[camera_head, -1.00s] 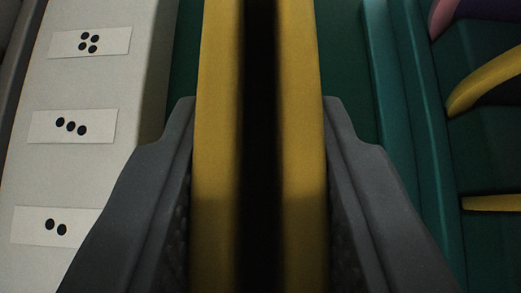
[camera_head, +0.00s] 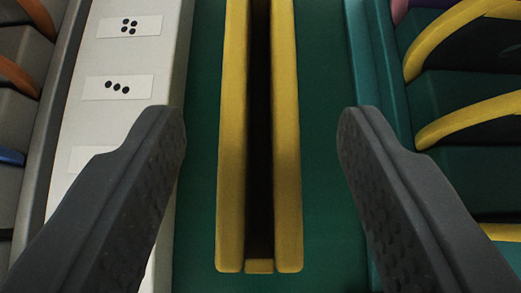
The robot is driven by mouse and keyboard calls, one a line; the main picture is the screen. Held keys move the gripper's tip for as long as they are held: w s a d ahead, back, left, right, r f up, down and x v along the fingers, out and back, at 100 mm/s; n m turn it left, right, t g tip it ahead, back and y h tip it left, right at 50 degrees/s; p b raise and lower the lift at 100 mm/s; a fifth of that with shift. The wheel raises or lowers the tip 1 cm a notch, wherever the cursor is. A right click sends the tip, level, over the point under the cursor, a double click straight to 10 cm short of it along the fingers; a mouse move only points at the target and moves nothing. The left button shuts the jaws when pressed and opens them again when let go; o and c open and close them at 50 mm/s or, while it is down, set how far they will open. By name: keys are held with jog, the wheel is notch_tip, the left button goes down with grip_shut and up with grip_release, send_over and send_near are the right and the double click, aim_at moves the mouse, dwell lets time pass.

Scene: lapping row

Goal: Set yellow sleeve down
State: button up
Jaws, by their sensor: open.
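The yellow sleeve (camera_head: 231,150) is a long channel with two yellow walls and a dark slot between them. It lies on a green surface (camera_head: 325,190), running away from me, and its far end is cut off by the top of the picture. Its near end shows a small yellow piece between the walls. My gripper (camera_head: 262,125) is open, with one dark grey finger on each side of the sleeve. Green surface shows between each finger and the sleeve, so neither finger touches it.
A pale strip (camera_head: 120,60) with white labels bearing black dots runs along the left. Grey compartments with orange and blue edges lie beyond it. On the right, past a teal rim (camera_head: 382,80), are dark green compartments with yellow curved pieces (camera_head: 470,117).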

jog(key=v, duration=0.6)
jog(key=shift+s+r, duration=0.25)
jog(key=shift+s, duration=0.05)
jog(key=w+a+r+t+h, duration=0.1)
jog(key=a+r, duration=0.1)
jog(key=r, duration=1.2)
jog(key=w+a+r+t+h, duration=0.1)
jog(key=a+r+h, duration=0.1)
jog(key=r, duration=1.1)
jog(key=s+a+r+t+y, duration=0.1)
jog(key=s+a+r, duration=0.3)
jog(key=r, duration=0.5)
jog(key=s+a+r+t, duration=0.1)
jog(key=s+a+r, duration=0.4)
jog(key=r, duration=0.4)
jog(key=s+a+r+y, duration=0.1)
jog(key=s+a+r, duration=0.4)
jog(key=r, duration=0.3)
jog(key=shift+s+a+r+t+y, duration=0.3)
jog(key=shift+a+r+t, duration=0.1)
jog(key=shift+a, duration=0.4)
